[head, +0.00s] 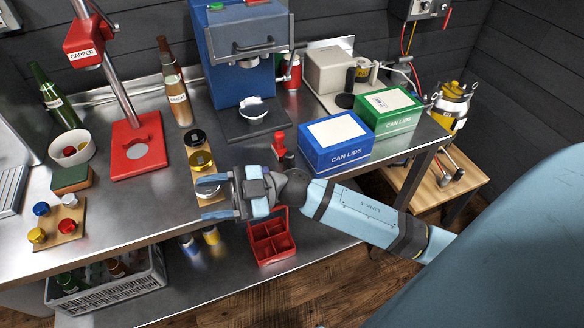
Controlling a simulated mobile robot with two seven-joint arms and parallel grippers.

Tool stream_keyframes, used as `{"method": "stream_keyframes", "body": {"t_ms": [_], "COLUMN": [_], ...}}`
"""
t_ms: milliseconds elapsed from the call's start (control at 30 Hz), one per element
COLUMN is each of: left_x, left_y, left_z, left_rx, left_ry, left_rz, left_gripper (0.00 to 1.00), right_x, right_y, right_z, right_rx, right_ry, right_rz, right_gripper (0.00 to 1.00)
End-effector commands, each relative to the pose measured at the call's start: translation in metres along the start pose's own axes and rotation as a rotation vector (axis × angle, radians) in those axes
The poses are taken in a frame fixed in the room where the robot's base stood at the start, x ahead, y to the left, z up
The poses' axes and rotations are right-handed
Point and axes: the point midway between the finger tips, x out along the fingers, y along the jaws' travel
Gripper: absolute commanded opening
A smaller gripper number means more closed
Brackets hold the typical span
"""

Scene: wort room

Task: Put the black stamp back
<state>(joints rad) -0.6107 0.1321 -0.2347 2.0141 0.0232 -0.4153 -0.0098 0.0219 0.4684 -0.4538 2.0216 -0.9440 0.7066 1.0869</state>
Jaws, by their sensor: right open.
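My right gripper (214,198) reaches in from the right and is open. Its fingers point left, over the front edge of the steel bench (130,212). The upper finger overlaps the silver round piece (209,180) at the near end of a wooden holder. I cannot tell whether they touch. No thing shows between the fingers. I cannot clearly make out a black stamp. A small red-topped item (278,141) stands behind my right wrist, with a dark item (288,159) beside it. A black upright handle (350,78) shows by the beige machine. My left gripper is out of view.
A blue box (335,158) and a green box (388,122) of can lids stand right of my wrist. A red capper (138,168) and brown bottle (177,95) stand at left. A red divided tray (272,252) and a grey crate (115,293) sit on the lower shelf.

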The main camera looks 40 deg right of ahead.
Motion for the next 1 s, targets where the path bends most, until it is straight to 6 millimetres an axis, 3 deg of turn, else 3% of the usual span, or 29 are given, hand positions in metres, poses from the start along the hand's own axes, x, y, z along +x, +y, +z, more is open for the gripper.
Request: {"method": "stream_keyframes", "body": {"t_ms": [100, 167, 267, 300, 433, 500, 633, 1000], "left_x": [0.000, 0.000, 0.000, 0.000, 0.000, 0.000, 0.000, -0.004], "left_y": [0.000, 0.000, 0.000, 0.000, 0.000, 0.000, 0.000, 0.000], "left_z": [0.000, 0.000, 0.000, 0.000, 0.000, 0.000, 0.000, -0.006], "left_rx": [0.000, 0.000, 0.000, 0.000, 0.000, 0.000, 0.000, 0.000], "left_ry": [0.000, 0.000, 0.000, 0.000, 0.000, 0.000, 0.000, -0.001], "left_rz": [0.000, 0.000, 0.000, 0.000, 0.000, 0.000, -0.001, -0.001], "left_gripper": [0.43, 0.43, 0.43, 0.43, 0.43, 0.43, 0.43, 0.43], "right_x": [-0.034, -0.061, -0.111, -0.129, -0.170, -0.181, -0.189, -0.188], "right_y": [0.000, -0.010, -0.049, -0.071, -0.139, -0.164, -0.187, -0.185], "right_z": [0.037, 0.065, 0.110, 0.124, 0.153, 0.158, 0.162, 0.156], "right_rx": [0.091, 0.153, 0.283, 0.341, 0.508, 0.569, 0.621, 0.622], "right_ry": [-0.104, -0.233, -0.501, -0.609, -0.881, -0.964, -1.034, -1.039], "right_rz": [0.445, 0.630, 0.832, 0.873, 0.904, 0.890, 0.868, 0.864], "right_gripper": [0.54, 0.54, 0.54, 0.54, 0.54, 0.54, 0.54, 0.54]}}
